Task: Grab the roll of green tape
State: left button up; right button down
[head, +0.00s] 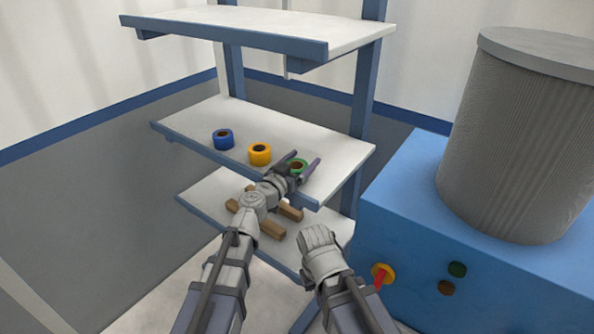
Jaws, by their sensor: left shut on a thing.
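The roll of green tape (299,161) is on the middle shelf, toward its right front edge. My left gripper (303,163) reaches up to it, with one finger on each side, and is shut on the roll. The fingers and wrist hide part of the roll, and I cannot tell whether it still touches the shelf. My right gripper (317,238) is lower and to the right, in front of the lower shelf and apart from the tape. Its fingers cannot be made out clearly.
A yellow roll (260,155) and a blue roll (223,139) stand left of the green one on the middle shelf (200,117). Brown blocks (268,226) lie on the lower shelf. The upper shelf (250,25) overhangs. A blue box (400,215) with a grey cylinder (515,135) stands right.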

pick_arm(q)
jog(key=shift+r, duration=0.1)
notch_tip(320, 180, up, 10)
jog(key=p, duration=1)
